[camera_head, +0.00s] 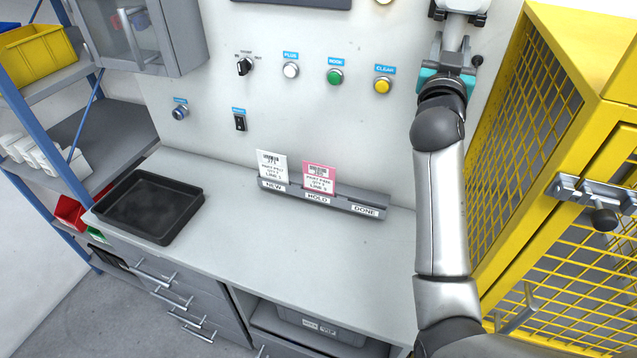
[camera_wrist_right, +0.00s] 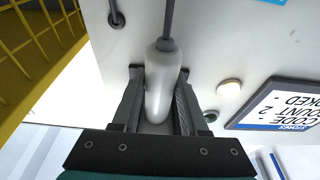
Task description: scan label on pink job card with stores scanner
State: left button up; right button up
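The pink job card (camera_head: 319,176) stands upright in the middle HOLD section of the grey card rack (camera_head: 352,202) on the bench, with a barcode label near its top. My right gripper (camera_head: 460,14) is high against the wall panel at the top right. In the right wrist view, its two fingers are closed on a white rounded body with a grey cable, which looks like the stores scanner (camera_wrist_right: 162,88). Only a small part of it shows in the head view. My left gripper is not in view.
A white card (camera_head: 271,166) stands in the NEW section; DONE is empty. A black tray (camera_head: 149,205) lies at the left of the bench. The front of the bench is clear. A yellow mesh cage (camera_head: 580,60) stands close to my right arm. Buttons and switches line the wall.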

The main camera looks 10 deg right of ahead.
grip_shut()
jog(key=shift+r, duration=0.15)
jog(key=shift+r+p, duration=0.6)
jog(key=shift+r, duration=0.05)
